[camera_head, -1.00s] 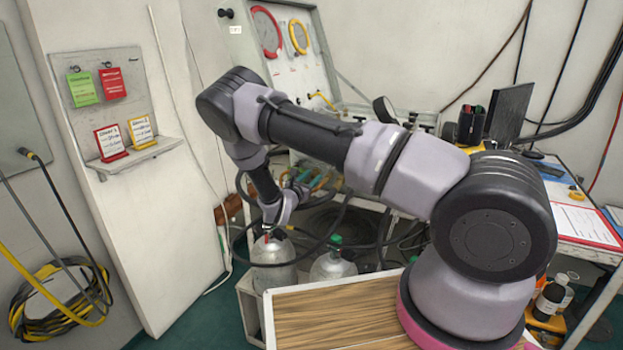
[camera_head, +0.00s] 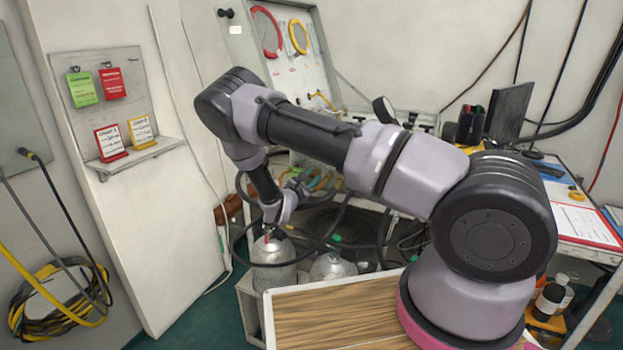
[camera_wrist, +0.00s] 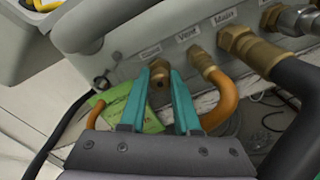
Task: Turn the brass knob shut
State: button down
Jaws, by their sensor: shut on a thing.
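The brass knob (camera_wrist: 159,76) sits on the front face of the grey panel (camera_wrist: 130,52), under a small label, in the wrist view. My gripper (camera_wrist: 160,84) has its two teal fingers on either side of this knob and is shut on it. The fingers hide part of the knob's sides. In the head view my gripper (camera_head: 273,228) is low at the end of the arm, above a grey cylinder, and the knob cannot be made out there.
Beside the knob, a brass fitting with an orange hose (camera_wrist: 225,95) and a larger brass fitting with a black hose (camera_wrist: 295,78) stick out. A green tag (camera_wrist: 135,116) hangs behind the left finger. Grey cylinders (camera_head: 273,262) stand below the arm.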

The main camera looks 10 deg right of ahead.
jog(key=m, duration=0.5)
jog(key=shift+s+f+m, duration=0.1)
jog(key=shift+f+m, duration=0.05)
jog(key=shift+m, duration=2.15)
jog(key=c, duration=0.9)
grip_release()
jog(key=v, duration=1)
jog(key=shift+s+a, duration=0.2)
jog(key=shift+s, duration=0.15)
